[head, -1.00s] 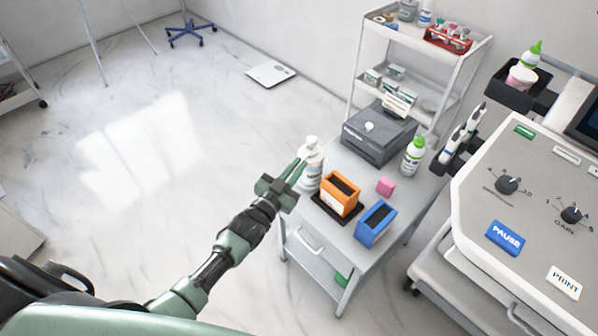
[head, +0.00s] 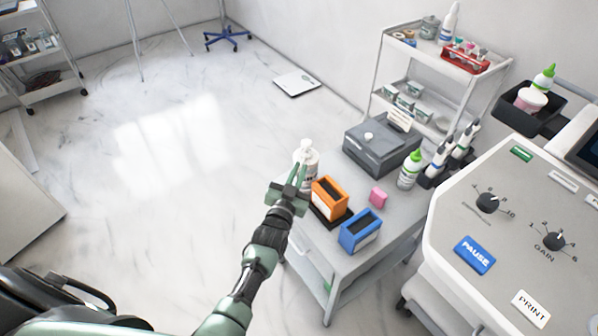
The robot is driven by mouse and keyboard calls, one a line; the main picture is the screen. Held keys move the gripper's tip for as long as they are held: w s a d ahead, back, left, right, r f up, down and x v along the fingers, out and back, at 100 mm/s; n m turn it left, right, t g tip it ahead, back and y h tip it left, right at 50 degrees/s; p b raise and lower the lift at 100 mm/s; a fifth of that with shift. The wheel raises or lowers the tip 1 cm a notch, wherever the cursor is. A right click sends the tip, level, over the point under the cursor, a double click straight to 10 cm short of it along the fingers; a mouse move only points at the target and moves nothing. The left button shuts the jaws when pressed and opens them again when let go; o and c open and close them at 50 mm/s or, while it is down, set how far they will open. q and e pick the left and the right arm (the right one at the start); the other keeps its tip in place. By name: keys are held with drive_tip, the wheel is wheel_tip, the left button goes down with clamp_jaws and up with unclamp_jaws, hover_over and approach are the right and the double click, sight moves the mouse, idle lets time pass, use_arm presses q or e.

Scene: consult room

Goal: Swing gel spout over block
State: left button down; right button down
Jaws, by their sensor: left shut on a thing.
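A white pump bottle (head: 309,156) with a spout at its top stands at the left edge of the grey cart top. My left gripper (head: 297,174) is at the bottle's near left side, its green fingers shut on the bottle; they hide part of its body. A pink block (head: 378,197) lies on the cart top to the right, apart from the bottle. An orange box (head: 329,198) with a dark slot stands between them on a black base. My right gripper is not in view.
A blue box (head: 361,231) stands in front of the pink block. A green-capped bottle (head: 410,169) and a grey case (head: 382,146) stand behind. A console (head: 515,235) with knobs is close on the right. Open floor lies to the left.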

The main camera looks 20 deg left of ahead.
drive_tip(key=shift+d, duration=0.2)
use_arm(q)
drive_tip(key=c, duration=1.6)
unclamp_jaws()
drive_tip(key=shift+o, duration=0.2)
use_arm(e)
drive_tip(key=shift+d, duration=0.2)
use_arm(q)
drive_tip(key=shift+s, duration=0.1)
drive_tip(key=s, duration=0.7)
drive_tip(key=shift+s+d, duration=0.2)
drive_tip(key=shift+s, duration=0.1)
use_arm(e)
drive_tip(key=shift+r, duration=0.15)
